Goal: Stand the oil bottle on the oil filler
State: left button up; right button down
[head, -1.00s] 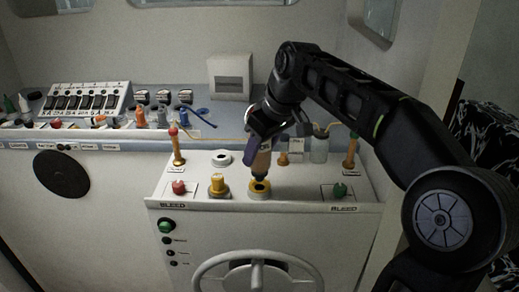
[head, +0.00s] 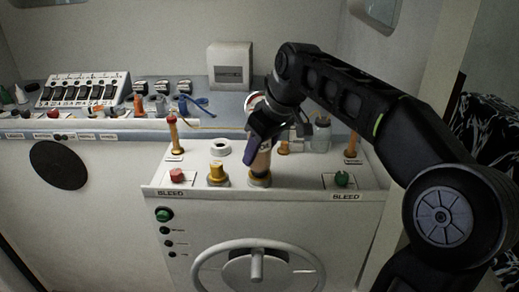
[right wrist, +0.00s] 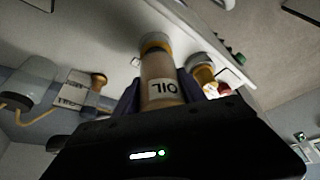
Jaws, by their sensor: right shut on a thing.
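My right gripper (head: 262,150) is shut on the oil bottle (head: 262,164), a tan bottle that stands about upright over the console. The bottle's lower end meets the yellow oil filler (head: 259,181) and covers its dark opening. In the right wrist view the bottle (right wrist: 162,88) shows its white OIL label between the dark fingers, and its far end sits at the yellow ring of the filler (right wrist: 155,41). Whether it is fully seated I cannot tell. My left gripper is not in view.
A yellow cap (head: 217,174) stands just left of the filler, with a red knob (head: 177,175) beyond it. A green knob (head: 342,179) is at the right. A steering wheel (head: 257,262) is on the front.

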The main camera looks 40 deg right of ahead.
jog(key=c, duration=0.6)
grip_release()
jog(key=shift+s+r, duration=0.1)
jog(key=shift+r, duration=0.2)
jog(key=p+v, duration=0.1)
jog(key=v, duration=0.5)
jog(key=shift+r, duration=0.3)
jog(key=shift+s+d+r, duration=0.1)
jog(key=shift+s+r, duration=0.15)
